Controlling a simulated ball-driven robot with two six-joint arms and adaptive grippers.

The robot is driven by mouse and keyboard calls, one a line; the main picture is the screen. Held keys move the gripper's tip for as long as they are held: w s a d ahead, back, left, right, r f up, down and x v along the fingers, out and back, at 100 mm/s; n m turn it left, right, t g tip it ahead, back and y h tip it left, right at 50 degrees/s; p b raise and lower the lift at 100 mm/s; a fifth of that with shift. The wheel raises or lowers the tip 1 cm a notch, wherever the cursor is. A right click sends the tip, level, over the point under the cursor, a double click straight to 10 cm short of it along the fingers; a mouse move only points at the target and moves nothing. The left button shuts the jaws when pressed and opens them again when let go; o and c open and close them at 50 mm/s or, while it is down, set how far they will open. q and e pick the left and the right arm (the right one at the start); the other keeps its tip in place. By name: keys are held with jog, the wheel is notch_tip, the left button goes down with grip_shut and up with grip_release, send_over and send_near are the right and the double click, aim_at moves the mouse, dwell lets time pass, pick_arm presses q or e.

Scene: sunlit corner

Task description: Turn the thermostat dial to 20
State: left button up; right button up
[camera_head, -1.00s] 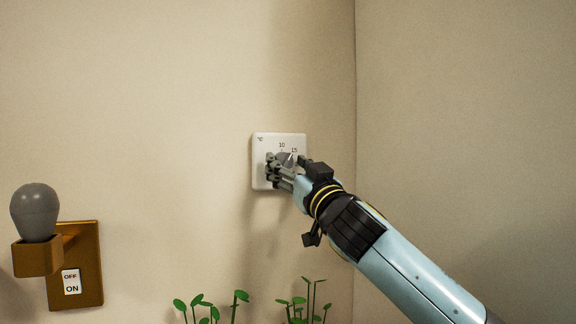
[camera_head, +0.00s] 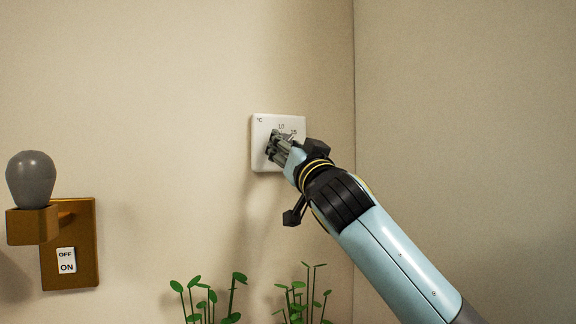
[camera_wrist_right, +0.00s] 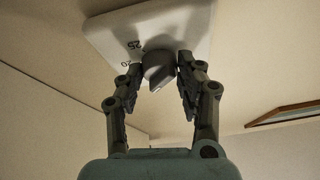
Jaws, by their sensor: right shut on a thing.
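The white thermostat (camera_head: 262,160) is fixed to the wall, with 10 and 15 readable on its face in the head view. In the right wrist view the thermostat plate (camera_wrist_right: 190,22) shows 25 and 20 to the left of the grey dial (camera_wrist_right: 158,70). My right gripper (camera_head: 276,146) is at the dial and covers it in the head view. In the right wrist view its two fingers (camera_wrist_right: 160,72) stand on either side of the dial and are shut on it. My left gripper is not in view.
A wooden switch plate (camera_head: 84,262) marked OFF and ON, with a grey bulb (camera_head: 31,178) on a holder, is on the wall at the left. Green plants (camera_head: 232,296) stand below the thermostat. A wall corner is just to its right.

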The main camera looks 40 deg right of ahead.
jog(key=shift+a+r+m+g+h+b, duration=0.1)
jog(key=shift+m+g+h+b, duration=0.85)
jog(key=shift+m+b, duration=1.25)
jog(key=shift+a+m+g+h+b, duration=0.15)
jog(key=shift+m+g+h+b, duration=0.85)
jog(key=shift+m, duration=1.95)
jog(key=shift+a+r+m+g+h+b, duration=0.1)
jog(key=shift+m+g+h+b, duration=0.35)
jog(key=shift+m+h+b, duration=1.35)
jog(key=shift+m+y+b, duration=0.55)
jog(key=shift+m+y, duration=0.1)
jog(key=shift+m, duration=0.3)
jog(key=o, duration=1.1)
jog(key=shift+w, duration=0.1)
jog(key=shift+o, duration=0.2)
